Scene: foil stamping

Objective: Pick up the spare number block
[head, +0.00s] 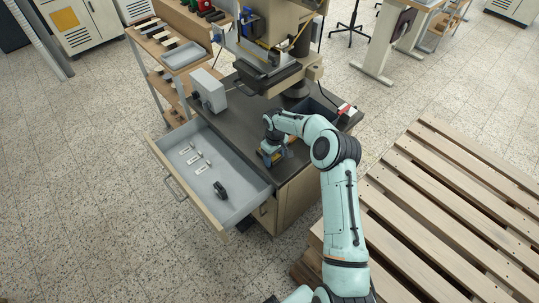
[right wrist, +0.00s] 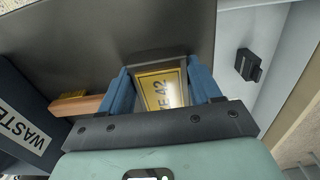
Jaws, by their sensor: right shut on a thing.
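My right gripper (head: 270,155) is low over the dark bench top, near its front edge by the open drawer. In the right wrist view its two blue fingers (right wrist: 162,85) are shut on the sides of a grey-edged piece with a gold plate (right wrist: 163,90). The plate's lettering ends in "E 42", and part of it is hidden by my gripper. No label identifies a spare number block. Several small pale pieces (head: 195,158) and a black piece (head: 220,191) lie in the drawer. The black piece also shows in the right wrist view (right wrist: 248,65). My left gripper is out of view.
The open drawer (head: 253,190) sticks out at the front left. A grey box (head: 209,92) and the press (head: 268,72) stand on the bench. A bin marked WASTE (right wrist: 22,128) and a wooden piece (right wrist: 82,104) are left of my gripper. A pallet (head: 450,200) lies right.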

